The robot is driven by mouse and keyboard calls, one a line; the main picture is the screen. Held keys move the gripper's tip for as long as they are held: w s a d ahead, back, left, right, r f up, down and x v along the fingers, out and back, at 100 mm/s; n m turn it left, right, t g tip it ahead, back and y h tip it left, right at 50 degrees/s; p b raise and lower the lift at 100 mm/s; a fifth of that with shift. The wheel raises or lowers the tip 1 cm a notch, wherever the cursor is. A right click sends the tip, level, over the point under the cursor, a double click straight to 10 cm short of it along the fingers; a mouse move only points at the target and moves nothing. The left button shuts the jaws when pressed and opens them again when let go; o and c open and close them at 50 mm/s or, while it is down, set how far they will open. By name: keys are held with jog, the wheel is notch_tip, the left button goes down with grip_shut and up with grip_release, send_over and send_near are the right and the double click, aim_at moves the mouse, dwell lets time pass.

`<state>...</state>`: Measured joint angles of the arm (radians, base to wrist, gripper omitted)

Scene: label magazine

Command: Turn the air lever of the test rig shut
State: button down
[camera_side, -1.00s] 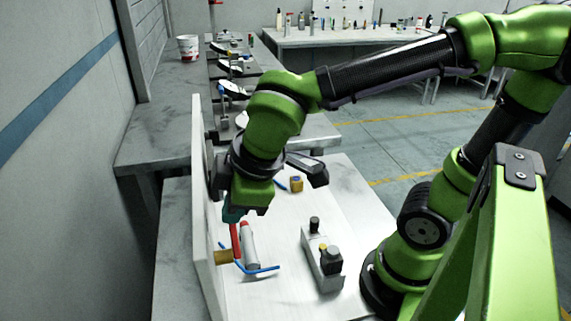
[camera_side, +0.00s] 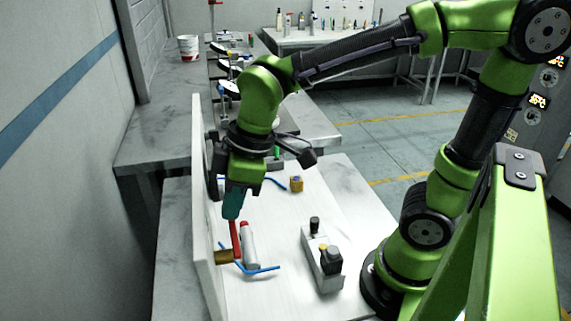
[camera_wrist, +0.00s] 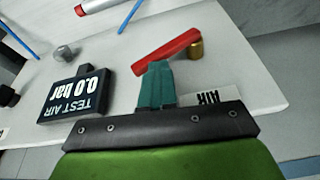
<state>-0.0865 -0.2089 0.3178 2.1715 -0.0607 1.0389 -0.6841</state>
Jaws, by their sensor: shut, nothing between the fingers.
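The red air lever (camera_wrist: 166,51) sits on a brass valve stem (camera_wrist: 195,49) at the white panel of the test rig. In the side view the red lever (camera_side: 235,238) stands roughly upright above the brass valve body (camera_side: 227,257). My gripper (camera_side: 231,216) has teal fingers that point down at the lever's upper end. In the wrist view the shut fingertips (camera_wrist: 157,68) are right beside the lever near its free end; I cannot tell whether they touch it. An "AIR" label (camera_wrist: 212,97) lies partly behind the fingers.
A black "TEST AIR" display (camera_wrist: 74,100) reads 0.0 bar. A grey cylinder with a red end (camera_side: 250,247) and a blue tube (camera_side: 262,269) are close to the valve. A grey block with black knobs (camera_side: 323,262) stands to the right. A yellow part (camera_side: 296,184) lies farther back.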

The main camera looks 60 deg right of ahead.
jog(key=shift+w+d+f+y, duration=0.3)
jog(key=shift+w+d+f+m+g+y, duration=0.2)
jog(key=shift+g+y, duration=0.25)
jog(key=shift+g, duration=0.15)
jog(key=shift+w+d+f+m+g+y, duration=0.1)
jog(key=shift+f+g+y, duration=0.1)
jog(key=shift+g+y, duration=0.35)
jog(key=shift+w+d+f+g+y, duration=0.15)
jog(key=shift+f+g+y, duration=0.15)
jog(key=shift+g+y, duration=0.15)
jog(key=shift+w+d+f, duration=0.15)
jog(key=shift+w+f, duration=0.05)
jog(key=shift+f, duration=0.2)
